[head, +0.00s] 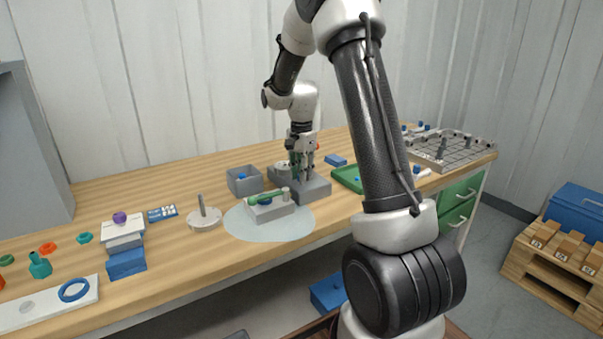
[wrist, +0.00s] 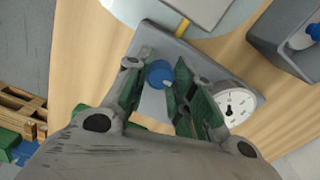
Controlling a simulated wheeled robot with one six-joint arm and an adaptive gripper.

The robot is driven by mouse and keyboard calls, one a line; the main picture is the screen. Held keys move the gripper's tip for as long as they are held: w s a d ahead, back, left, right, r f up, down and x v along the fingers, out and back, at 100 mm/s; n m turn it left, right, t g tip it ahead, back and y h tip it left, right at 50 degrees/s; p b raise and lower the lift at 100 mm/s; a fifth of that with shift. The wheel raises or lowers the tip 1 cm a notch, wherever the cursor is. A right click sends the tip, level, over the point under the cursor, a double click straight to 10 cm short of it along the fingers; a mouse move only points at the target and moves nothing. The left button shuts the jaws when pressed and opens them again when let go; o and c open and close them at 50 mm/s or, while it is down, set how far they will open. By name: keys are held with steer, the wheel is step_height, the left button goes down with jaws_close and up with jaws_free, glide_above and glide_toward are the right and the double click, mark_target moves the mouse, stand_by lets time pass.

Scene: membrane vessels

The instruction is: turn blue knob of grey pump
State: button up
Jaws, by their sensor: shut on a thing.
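The grey pump (head: 315,190) stands on the wooden bench in the head view. It also shows in the wrist view (wrist: 150,40) as a flat grey body with a round white dial gauge (wrist: 236,104) at its right end. The blue knob (wrist: 160,73) sits on top of the pump, between my green-padded fingers. My gripper (wrist: 157,77) is shut on the blue knob from above. In the head view my gripper (head: 301,163) is over the pump and hides the knob.
A grey device with a green handle (head: 268,208) sits on a pale round mat (head: 238,225) in front of the pump. A grey bin (head: 243,181) is to the left and a green tray (head: 348,178) to the right. A white round base with a post (head: 204,215) stands further left.

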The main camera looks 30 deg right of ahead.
steer(key=n, duration=0.8)
steer(key=shift+n, duration=0.4)
steer(key=n, duration=0.8)
steer(key=shift+w+n, duration=0.1)
steer(key=shift+n, duration=0.2)
steer(key=shift+r, duration=0.1)
steer(key=o, duration=1.1)
steer(key=shift+c, duration=0.2)
